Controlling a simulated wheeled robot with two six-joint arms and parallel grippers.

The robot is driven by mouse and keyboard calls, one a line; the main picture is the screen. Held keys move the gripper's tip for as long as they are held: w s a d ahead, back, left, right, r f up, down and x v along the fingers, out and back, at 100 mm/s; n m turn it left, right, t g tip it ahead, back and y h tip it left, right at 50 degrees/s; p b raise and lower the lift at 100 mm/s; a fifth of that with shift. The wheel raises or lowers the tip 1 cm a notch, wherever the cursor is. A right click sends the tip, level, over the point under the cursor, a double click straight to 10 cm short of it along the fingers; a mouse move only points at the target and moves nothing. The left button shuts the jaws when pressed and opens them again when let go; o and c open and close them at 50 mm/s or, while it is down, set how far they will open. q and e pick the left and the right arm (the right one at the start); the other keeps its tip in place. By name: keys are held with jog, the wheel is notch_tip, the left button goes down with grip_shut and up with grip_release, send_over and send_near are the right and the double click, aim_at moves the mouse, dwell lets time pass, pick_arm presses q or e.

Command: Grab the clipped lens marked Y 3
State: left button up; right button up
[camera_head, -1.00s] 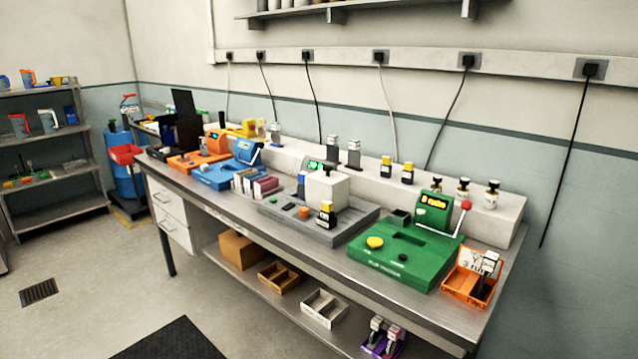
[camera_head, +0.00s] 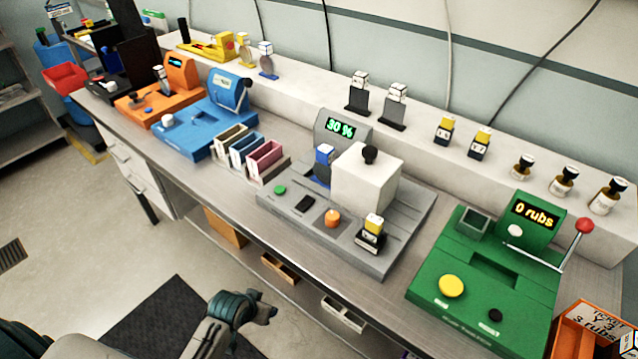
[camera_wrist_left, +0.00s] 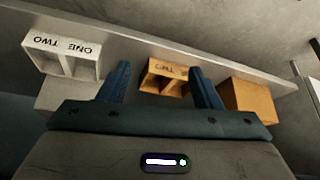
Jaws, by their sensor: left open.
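Clipped pieces with white tags stand on the raised back ledge: a yellow round one (camera_head: 243,48) and a blue round one (camera_head: 266,60) at the far left. Black pieces with yellow tops, one (camera_head: 444,131) and another (camera_head: 480,143), stand further right. Another yellow-topped piece (camera_head: 371,234) stands on the grey machine. Their marks are too small to read, so I cannot tell which is Y 3. My left gripper (camera_wrist_left: 160,76) is open and empty, in front of the bench and away from these pieces. My right gripper is not in view.
An orange tray (camera_head: 572,338) at the bottom right bears a ticket reading Y 3, 3 rubs. The green machine (camera_head: 478,290) shows 0 rubs; the grey machine's display (camera_head: 340,128) shows 30 %. Small bins, one white (camera_wrist_left: 85,68) and one orange (camera_wrist_left: 172,88), sit on the lower shelf.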

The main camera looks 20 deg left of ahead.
pick_arm(q)
jog(key=w+d+r+m+t+h+p, duration=0.1)
jog(key=d+r+p, duration=0.1)
jog(key=r, duration=1.1)
jog(key=w+d+r+m+t+h+p, duration=0.1)
jog(key=d+r+t, duration=0.1)
jog(key=r, duration=1.2)
jog(key=m+t+h, duration=0.1)
jog(key=t+h, duration=0.1)
jog(key=t, duration=0.1)
send_near(321, 159)
jog(key=p+x, duration=0.2)
jog(key=x, duration=0.3)
jog(key=shift+w, duration=0.1)
jog(key=p+x, duration=0.1)
jog(key=x, duration=0.2)
jog(key=shift+w+d, duration=0.15)
jog(key=shift+w+d+f, duration=0.1)
jog(key=shift+w+f, duration=0.2)
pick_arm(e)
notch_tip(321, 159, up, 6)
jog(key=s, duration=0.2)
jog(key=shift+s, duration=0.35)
pick_arm(q)
jog(key=shift+c, duration=0.2)
grip_shut()
